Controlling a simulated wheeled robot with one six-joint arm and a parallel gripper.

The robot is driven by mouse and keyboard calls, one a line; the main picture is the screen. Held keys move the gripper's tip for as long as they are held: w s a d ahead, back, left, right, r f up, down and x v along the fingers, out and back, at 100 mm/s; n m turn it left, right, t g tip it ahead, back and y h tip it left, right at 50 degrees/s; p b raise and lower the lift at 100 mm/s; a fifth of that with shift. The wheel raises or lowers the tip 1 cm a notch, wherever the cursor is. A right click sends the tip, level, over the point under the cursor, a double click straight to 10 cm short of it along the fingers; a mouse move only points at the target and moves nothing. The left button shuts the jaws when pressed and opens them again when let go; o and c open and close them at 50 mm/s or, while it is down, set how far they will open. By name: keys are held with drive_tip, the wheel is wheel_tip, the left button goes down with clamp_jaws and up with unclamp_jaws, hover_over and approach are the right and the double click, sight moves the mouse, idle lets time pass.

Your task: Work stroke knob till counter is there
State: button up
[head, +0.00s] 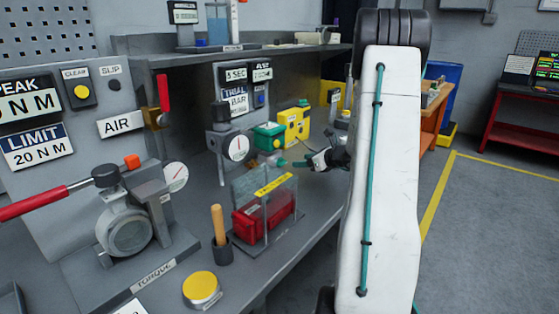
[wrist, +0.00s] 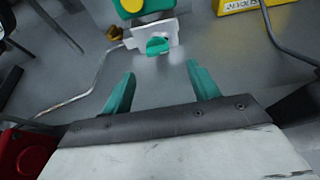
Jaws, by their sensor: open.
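My gripper (wrist: 160,69) is open in the wrist view, with its two teal fingers apart and nothing between them. A teal knob (wrist: 157,46) sits on a pale block just beyond the fingertips, roughly in line with the gap and apart from them. A yellow and green actuator (wrist: 146,7) is above the block, cut off by the top edge. In the head view the actuator (head: 292,125) stands on the bench, with my gripper (head: 298,164) beside it at its lower front. Small displays (head: 243,75) are on a panel behind; I cannot tell which is the counter.
A red box in a clear guard (head: 263,216) stands nearer on the bench. A pressure gauge (head: 236,147) is left of the actuator. A bent metal tube (wrist: 85,88) runs left of the fingers, and a yellow labelled block (wrist: 245,5) is at upper right. A torque rig (head: 125,230) fills the left.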

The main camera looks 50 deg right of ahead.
sight(283, 162)
drive_tip(key=x, duration=0.8)
drive_tip(key=shift+w+a+r, duration=0.1)
drive_tip(key=shift+a, duration=0.15)
drive_tip(key=c, duration=1)
